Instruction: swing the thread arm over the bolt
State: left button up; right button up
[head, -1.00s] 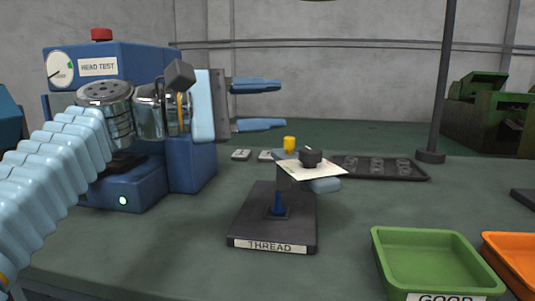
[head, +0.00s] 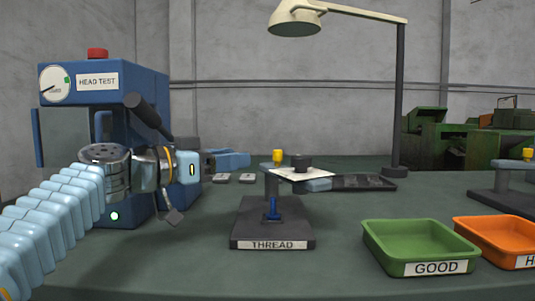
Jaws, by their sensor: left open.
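The thread stand has a dark base (head: 262,231) labelled THREAD, in the middle of the bench. A blue bolt (head: 272,209) stands upright on it. Behind the bolt rises a grey post with a yellow knob (head: 277,156) on top. The thread arm (head: 319,185) reaches from the post to the right, off to the side of the bolt. It carries a black knob (head: 302,162) and a pale plate (head: 301,174). My right gripper is out of view.
A blue HEAD TEST machine (head: 125,82) stands at left behind my left arm. A green GOOD tray (head: 420,243) and an orange tray (head: 505,238) are at front right. Behind are a dark tray (head: 365,183), a lamp (head: 399,110) and small labelled plates (head: 221,178). Another stand (head: 500,200) is at the right edge.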

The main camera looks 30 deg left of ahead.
aim_at(274, 153)
pick_arm(q)
jog(key=p+x, duration=0.2)
jog(key=x, duration=0.7)
jog(key=shift+w+d, duration=0.15)
jog(key=shift+w, duration=0.2)
grip_shut()
